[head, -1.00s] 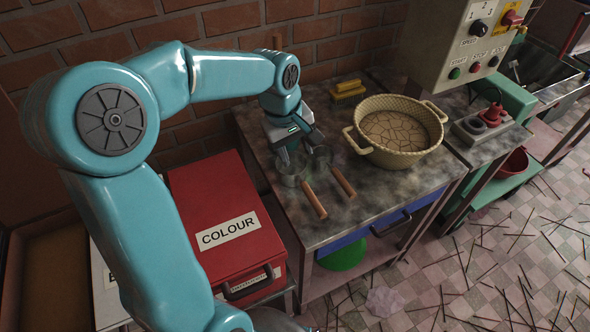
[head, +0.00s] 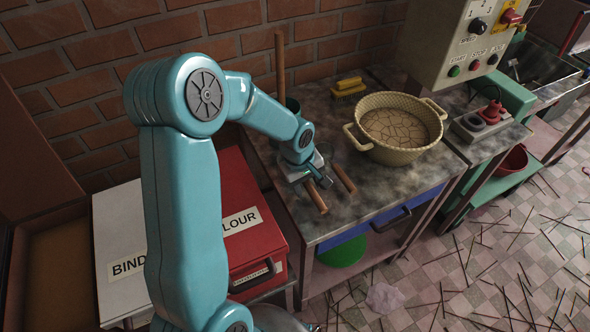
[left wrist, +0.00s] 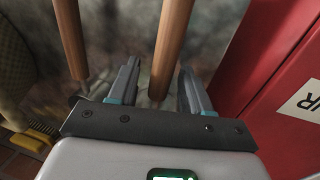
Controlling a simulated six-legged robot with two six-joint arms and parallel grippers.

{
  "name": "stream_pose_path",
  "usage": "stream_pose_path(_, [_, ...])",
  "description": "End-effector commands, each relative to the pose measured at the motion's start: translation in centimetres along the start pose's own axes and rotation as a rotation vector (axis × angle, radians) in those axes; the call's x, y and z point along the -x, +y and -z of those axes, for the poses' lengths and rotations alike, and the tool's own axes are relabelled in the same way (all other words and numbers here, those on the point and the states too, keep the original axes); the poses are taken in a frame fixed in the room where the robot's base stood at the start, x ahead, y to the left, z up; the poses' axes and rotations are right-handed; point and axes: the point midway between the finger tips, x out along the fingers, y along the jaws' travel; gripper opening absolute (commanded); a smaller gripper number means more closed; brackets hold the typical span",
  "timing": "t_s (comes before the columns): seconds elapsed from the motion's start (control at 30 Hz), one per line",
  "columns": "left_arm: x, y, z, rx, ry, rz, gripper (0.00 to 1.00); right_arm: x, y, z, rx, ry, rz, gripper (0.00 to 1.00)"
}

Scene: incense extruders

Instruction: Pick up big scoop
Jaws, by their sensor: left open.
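Two scoops with wooden handles lie side by side on the dark stone bench. The left one, which looks like the big scoop (head: 317,201), shows only its handle in the head view; its pan is hidden by my gripper. The other scoop (head: 343,178) lies just to its right, partly hidden. My left gripper (head: 322,184) is open, low over the big scoop. In the left wrist view the big scoop's handle (left wrist: 171,45) runs between the open fingers of my left gripper (left wrist: 158,78), with gaps at both sides. The other handle (left wrist: 70,38) is outside the left finger. My right gripper is out of view.
A cream basket (head: 365,143) stands right of the scoops. A red COLOUR box (head: 262,240) stands left of the bench (head: 395,190).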

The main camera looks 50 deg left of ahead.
Motion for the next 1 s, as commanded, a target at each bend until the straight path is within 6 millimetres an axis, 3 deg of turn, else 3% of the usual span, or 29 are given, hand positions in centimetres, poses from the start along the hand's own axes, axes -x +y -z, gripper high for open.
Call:
stream_pose_path(0.17, [0.0,0.0,0.0,0.000,0.001,0.000,0.49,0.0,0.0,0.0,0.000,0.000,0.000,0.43])
stream_pose_path(0.2, [0.0,0.0,0.0,0.000,0.001,0.000,0.42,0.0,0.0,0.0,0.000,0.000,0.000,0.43])
stream_pose_path(0.33, [0.0,0.0,0.0,0.000,0.001,0.000,0.00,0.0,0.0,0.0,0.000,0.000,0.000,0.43])
stream_pose_path(0.77, [0.8,0.2,0.1,-0.001,0.003,-0.002,0.00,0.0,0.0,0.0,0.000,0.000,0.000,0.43])
stream_pose_path(0.87, [2.1,0.5,0.1,-0.002,0.005,-0.004,0.00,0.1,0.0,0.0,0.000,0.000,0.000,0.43])
stream_pose_path(1.0, [5.2,1.2,0.1,-0.001,0.007,-0.007,0.00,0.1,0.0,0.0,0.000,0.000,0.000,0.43])
